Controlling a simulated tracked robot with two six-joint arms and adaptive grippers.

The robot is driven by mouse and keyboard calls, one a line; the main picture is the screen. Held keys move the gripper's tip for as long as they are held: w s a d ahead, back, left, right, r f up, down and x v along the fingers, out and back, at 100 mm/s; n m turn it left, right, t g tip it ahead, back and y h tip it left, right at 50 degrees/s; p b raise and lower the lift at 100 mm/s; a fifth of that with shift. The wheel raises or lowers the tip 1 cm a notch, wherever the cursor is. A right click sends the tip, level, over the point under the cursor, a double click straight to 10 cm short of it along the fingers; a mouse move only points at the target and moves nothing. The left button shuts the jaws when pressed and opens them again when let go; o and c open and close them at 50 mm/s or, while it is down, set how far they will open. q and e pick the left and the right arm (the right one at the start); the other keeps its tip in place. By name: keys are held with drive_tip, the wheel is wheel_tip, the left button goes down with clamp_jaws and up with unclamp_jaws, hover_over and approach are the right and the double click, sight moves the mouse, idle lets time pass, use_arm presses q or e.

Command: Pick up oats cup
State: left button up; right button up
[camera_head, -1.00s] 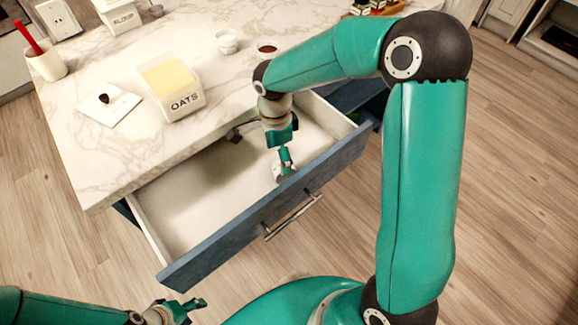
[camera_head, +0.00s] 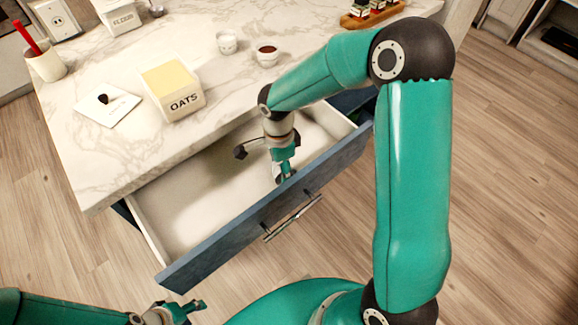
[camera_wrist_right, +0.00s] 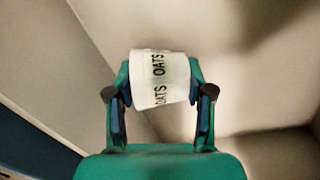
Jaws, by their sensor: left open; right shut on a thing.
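The oats cup (camera_wrist_right: 158,80) is a small white cup with black "OATS" lettering. In the right wrist view it sits between the two fingers of my right gripper (camera_wrist_right: 160,100), which is shut on it. In the head view my right gripper (camera_head: 284,175) reaches down inside the open drawer (camera_head: 190,195), near its front panel, and mostly hides the cup. My left gripper (camera_head: 194,306) is open and empty, low in the picture in front of the drawer.
The drawer's left part is clear.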

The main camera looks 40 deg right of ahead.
drive_tip(key=shift+c, duration=1)
